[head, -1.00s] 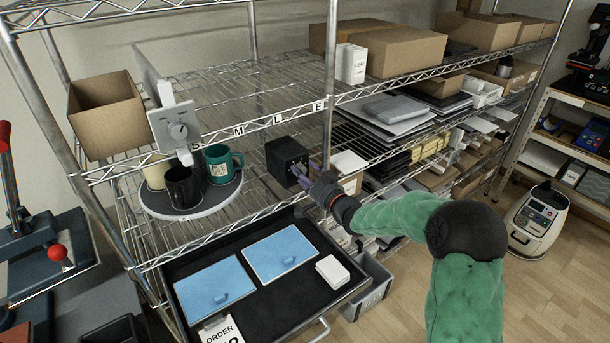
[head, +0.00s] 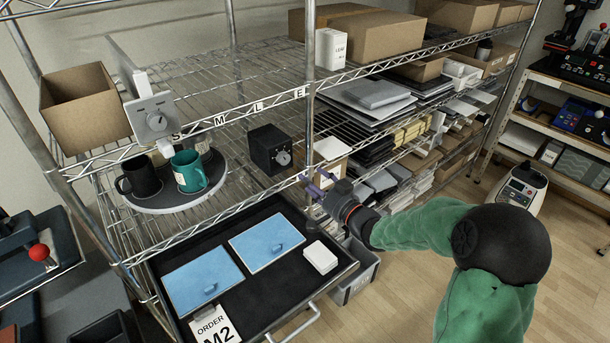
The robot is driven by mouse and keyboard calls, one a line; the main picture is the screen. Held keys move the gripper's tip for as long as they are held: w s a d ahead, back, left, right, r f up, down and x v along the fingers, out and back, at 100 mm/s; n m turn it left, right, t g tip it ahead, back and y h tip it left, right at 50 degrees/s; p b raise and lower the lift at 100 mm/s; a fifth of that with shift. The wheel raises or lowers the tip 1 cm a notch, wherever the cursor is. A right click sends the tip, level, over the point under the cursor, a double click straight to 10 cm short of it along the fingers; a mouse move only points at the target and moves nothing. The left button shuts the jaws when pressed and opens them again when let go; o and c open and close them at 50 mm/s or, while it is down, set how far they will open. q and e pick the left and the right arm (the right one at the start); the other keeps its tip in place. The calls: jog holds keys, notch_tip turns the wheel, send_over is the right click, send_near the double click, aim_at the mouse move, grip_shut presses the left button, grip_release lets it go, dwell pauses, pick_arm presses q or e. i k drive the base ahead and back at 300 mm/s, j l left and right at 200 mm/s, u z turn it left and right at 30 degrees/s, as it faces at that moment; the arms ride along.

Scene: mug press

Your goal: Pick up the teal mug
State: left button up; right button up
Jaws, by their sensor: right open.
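The teal mug (head: 190,172) stands upright on a round grey turntable (head: 172,200) on the wire shelf at the left, at the turntable's front right. A black mug (head: 139,179) stands to its left, and another dark mug shows partly behind it. My right gripper (head: 312,186) is open and empty, near the front edge of the shelf. It is well to the right of the teal mug and apart from it. My left gripper is not in view.
A black box with a dial (head: 268,150) stands on the shelf between the turntable and my right gripper. A shelf post (head: 309,80) rises beside the gripper. Below, an open drawer (head: 290,285) holds blue-lidded compartments and an order card (head: 214,326). A cardboard box (head: 85,108) sits upper left.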

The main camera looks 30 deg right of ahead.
aim_at(193, 174)
jog(key=k+l, duration=0.1)
jog(key=k, duration=0.9)
